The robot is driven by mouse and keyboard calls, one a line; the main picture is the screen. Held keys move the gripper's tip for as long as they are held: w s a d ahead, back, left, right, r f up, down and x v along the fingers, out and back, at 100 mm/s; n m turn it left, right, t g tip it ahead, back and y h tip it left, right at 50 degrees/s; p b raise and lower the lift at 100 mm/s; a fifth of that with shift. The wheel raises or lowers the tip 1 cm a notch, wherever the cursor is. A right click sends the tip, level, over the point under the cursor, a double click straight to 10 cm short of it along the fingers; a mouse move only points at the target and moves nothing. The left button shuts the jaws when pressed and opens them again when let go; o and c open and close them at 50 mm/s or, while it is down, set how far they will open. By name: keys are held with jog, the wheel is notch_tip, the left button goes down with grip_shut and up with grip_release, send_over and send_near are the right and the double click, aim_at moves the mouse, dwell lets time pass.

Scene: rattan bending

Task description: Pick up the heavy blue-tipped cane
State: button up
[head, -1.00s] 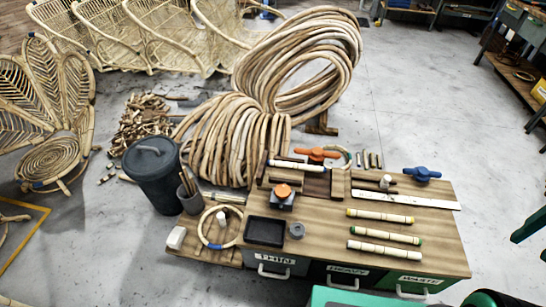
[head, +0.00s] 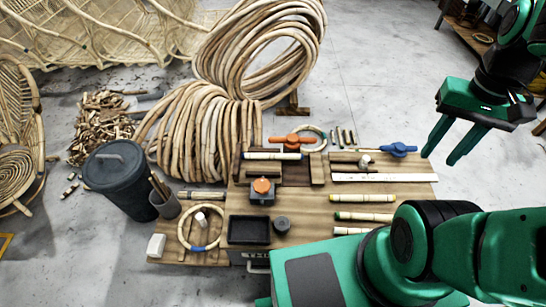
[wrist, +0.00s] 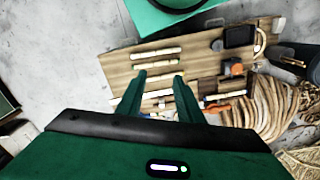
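A pale cane (head: 272,155) with a bluish end lies across the dark wooden blocks at the back left of the bench; it also shows in the wrist view (wrist: 217,97). Three more pale canes lie on the front right of the bench: one with yellowish ends (head: 362,198), one with green ends (head: 364,216), and a third (head: 352,230) partly hidden by my arm. My gripper (head: 440,159) is open and empty, high to the right of the bench. Its fingers also show apart in the wrist view (wrist: 160,75).
An orange clamp (head: 292,139), a blue clamp (head: 398,149) and a steel ruler (head: 385,177) lie on the bench (head: 305,222). A black tray (head: 248,230) is at the front. A dark bin (head: 118,178) and rattan coils (head: 205,130) stand left and behind. Floor right of the bench is clear.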

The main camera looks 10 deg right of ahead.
jog(key=w+f, duration=0.4)
jog(key=w, duration=0.3)
jog(key=w+f, duration=0.4)
jog(key=w, duration=0.3)
jog(key=m+t+y, duration=0.8)
jog(key=m+t, duration=0.1)
jog(key=m, duration=0.1)
send_over(291, 157)
jog(key=s+d, duration=0.6)
jog(key=s, duration=0.1)
notch_tip(291, 157, down, 38)
jog(key=x, duration=1)
jog(key=shift+w+a+f, duration=0.1)
jog(key=shift+w+f, duration=0.2)
jog(key=shift+f, duration=0.05)
grip_shut()
